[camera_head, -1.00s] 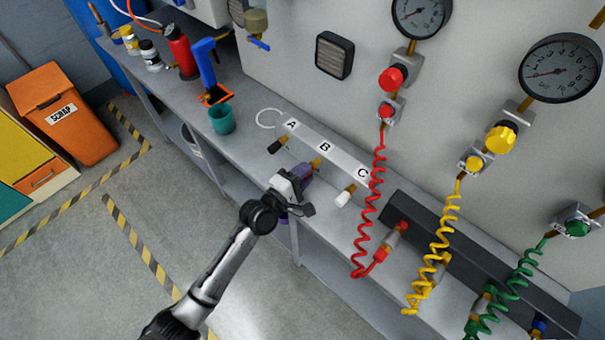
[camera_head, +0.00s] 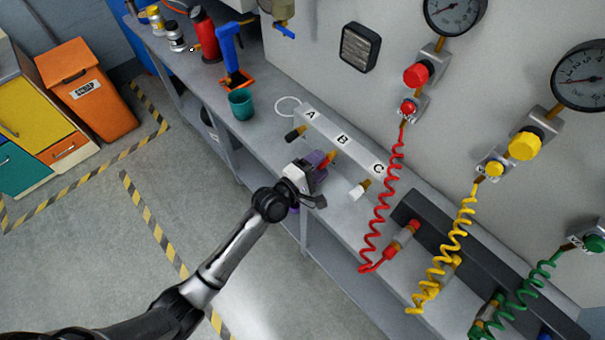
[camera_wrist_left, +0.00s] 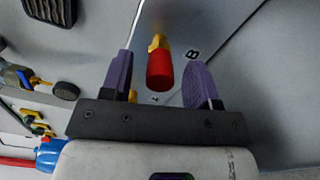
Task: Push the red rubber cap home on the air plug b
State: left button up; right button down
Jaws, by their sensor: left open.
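The red rubber cap (camera_wrist_left: 160,72) sits on the brass air plug b (camera_wrist_left: 158,42) at the label B (camera_wrist_left: 193,54). How far it is seated cannot be told. In the head view the brass of plug b (camera_head: 333,155) shows just past my left gripper (camera_head: 322,165), and the cap is mostly hidden by the purple fingers. In the left wrist view my left gripper (camera_wrist_left: 158,62) is open, with its fingers on either side of the cap and visible gaps to both. My right gripper is not in view.
A black-capped plug (camera_head: 295,133) at A and a white-capped plug (camera_head: 359,190) at C flank plug b on the bench. A red coiled hose (camera_head: 383,200) hangs right of C. A teal cup (camera_head: 241,104) stands left of A.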

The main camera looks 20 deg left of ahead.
pick_arm(q)
jog(key=p+v, duration=0.1)
jog(key=v, duration=1.2)
jog(key=shift+s, duration=0.15)
jog(key=shift+a, duration=0.1)
